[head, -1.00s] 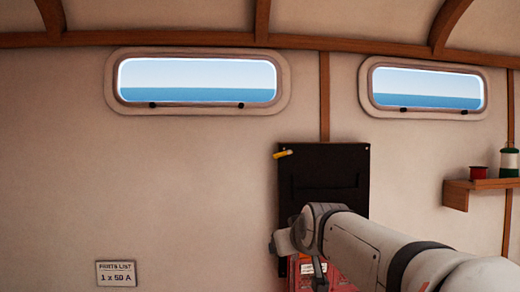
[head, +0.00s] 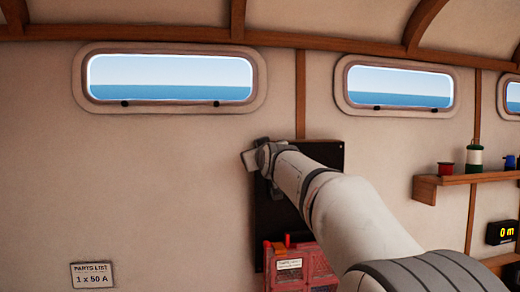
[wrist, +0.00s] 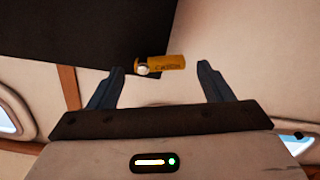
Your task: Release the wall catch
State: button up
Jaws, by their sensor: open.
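The wall catch (wrist: 172,63) is a small yellow-orange tab with lettering and a pale round pivot at its left end. In the wrist view it lies at the lower corner of a black panel (wrist: 75,30). My gripper (wrist: 161,69) is open, with one finger on each side of the catch in that picture; I cannot tell whether they touch it. In the head view my gripper (head: 254,158) is at the upper left corner of the black panel (head: 275,222) and hides the catch.
A wooden shelf (head: 425,188) with spools is at the right.

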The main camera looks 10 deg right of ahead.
jog(key=shift+w, duration=0.35)
jog(key=shift+c, duration=0.4)
